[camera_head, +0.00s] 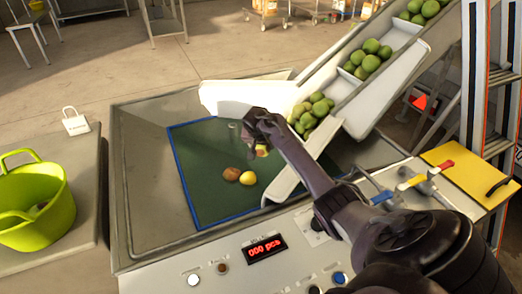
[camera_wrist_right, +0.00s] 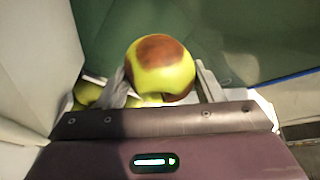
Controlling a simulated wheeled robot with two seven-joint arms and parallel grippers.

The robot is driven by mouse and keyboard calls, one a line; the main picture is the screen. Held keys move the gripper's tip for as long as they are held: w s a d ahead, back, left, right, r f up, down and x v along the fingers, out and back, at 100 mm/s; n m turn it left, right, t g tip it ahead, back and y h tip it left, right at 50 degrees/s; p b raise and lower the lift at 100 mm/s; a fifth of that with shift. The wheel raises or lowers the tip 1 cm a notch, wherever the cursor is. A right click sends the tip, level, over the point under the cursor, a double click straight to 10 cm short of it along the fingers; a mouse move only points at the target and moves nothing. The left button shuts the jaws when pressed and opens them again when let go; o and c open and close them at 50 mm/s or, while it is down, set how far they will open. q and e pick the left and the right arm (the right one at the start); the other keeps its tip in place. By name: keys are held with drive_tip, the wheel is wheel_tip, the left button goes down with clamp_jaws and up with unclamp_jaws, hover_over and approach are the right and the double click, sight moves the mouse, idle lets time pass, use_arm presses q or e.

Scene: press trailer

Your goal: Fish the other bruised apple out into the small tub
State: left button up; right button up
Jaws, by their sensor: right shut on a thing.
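My right gripper (camera_head: 257,132) is over the green mat (camera_head: 205,150) and shut on a bruised apple (camera_wrist_right: 160,65). The apple is yellow-green with a large brown patch, held between the fingers; a little of it shows below the gripper in the head view (camera_head: 262,151). A brown apple (camera_head: 231,174) and a yellow apple (camera_head: 247,177) lie side by side on the mat, nearer the control panel. The lime-green tub (camera_head: 58,212) stands on the left side table, with something brownish partly visible inside. My left gripper is not in view.
A white chute (camera_head: 385,85) slopes down from the upper right, carrying green apples (camera_head: 312,112) to its lower end beside my gripper. The control panel (camera_head: 200,262) runs along the front. A white tag-like object (camera_head: 75,122) stands on the side table (camera_head: 82,175).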

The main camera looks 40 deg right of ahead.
wheel_tip(320, 180, up, 9)
drive_tip(key=shift+f, duration=0.15)
